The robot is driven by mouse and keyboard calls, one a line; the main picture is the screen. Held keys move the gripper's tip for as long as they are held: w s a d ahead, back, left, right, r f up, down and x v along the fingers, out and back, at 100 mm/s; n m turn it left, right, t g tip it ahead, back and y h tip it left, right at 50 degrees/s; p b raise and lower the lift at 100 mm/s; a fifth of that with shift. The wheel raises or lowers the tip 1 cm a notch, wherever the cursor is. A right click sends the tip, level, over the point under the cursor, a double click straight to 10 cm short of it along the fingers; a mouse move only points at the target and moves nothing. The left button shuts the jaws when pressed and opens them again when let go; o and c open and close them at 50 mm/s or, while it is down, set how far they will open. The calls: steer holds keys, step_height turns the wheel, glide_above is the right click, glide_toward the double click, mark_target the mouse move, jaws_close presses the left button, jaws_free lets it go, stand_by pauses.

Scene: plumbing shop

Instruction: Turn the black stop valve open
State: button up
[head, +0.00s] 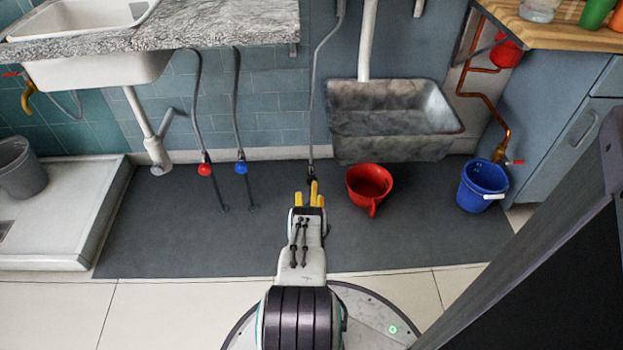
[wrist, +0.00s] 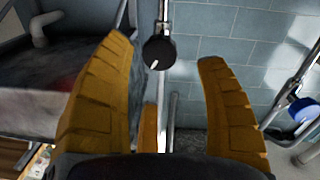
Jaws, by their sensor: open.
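The black stop valve (wrist: 159,52) shows in the wrist view as a round dark knob with a short white mark near its lower edge. It sits on a thin vertical pipe against the tiled wall. In the head view the valve (head: 311,171) is a small dark shape just beyond my fingertips. My gripper (head: 310,194) is open, its yellow fingers pointing at the wall. In the wrist view the knob appears between the two spread fingers, nearer the left one, with clear space around it. I cannot tell the exact depth between fingertips and knob; no contact shows.
A red-knobbed valve (head: 205,169) and a blue-knobbed valve (head: 241,168) stand on hoses to the left. A grey stone sink (head: 390,145), a red pot (head: 369,184) and a blue bucket (head: 482,186) are to the right. The dark mat (head: 160,235) is mostly clear.

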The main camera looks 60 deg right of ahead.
mark_target(311, 183)
steer(key=shift+b+x, duration=2.85)
steer(key=shift+x, duration=0.55)
steer(key=shift+c, duration=0.3)
steer(key=c, duration=1.1)
steer(key=n, duration=0.4)
steer(key=shift+n, duration=0.4)
steer(key=o, duration=1.2)
steer(key=shift+c, duration=0.2)
steer(key=shift+a, duration=0.15)
